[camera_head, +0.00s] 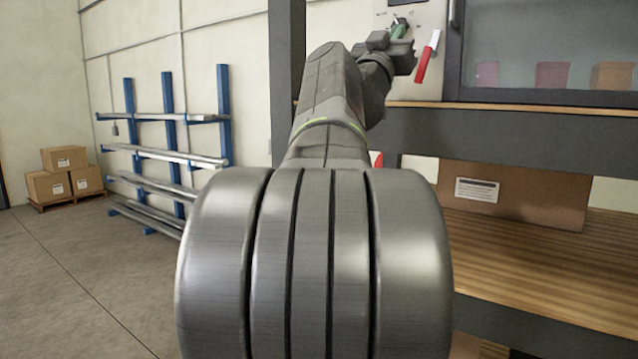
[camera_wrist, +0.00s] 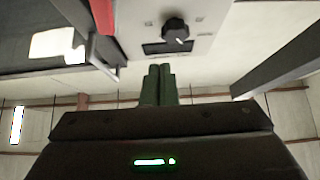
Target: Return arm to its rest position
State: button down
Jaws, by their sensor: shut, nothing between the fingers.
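My arm reaches forward and up in the head view, toward a light grey control panel. My gripper (camera_head: 399,29) is at its far end, in front of the panel (camera_head: 432,14). In the wrist view my gripper (camera_wrist: 159,85) shows two green fingers side by side, shut with nothing between them. The panel (camera_wrist: 205,14) with a black knob (camera_wrist: 175,30) shows beyond the fingertips, apart from them in the picture. A red handle (camera_head: 428,57) is just right of my gripper in the head view. It also shows at the upper left of the wrist view (camera_wrist: 103,16).
A dark cabinet frame (camera_head: 520,132) with a window stands at the right. Behind the window are several coloured blocks (camera_head: 553,75). A cardboard box (camera_head: 520,193) sits on a wooden shelf (camera_head: 540,250) below. A blue rack (camera_head: 170,130) and stacked boxes (camera_head: 64,178) are at the left. The floor (camera_head: 60,270) there is clear.

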jog(key=v, duration=0.3)
jog(key=shift+s+f+b, duration=0.1)
jog(key=shift+b, duration=0.25)
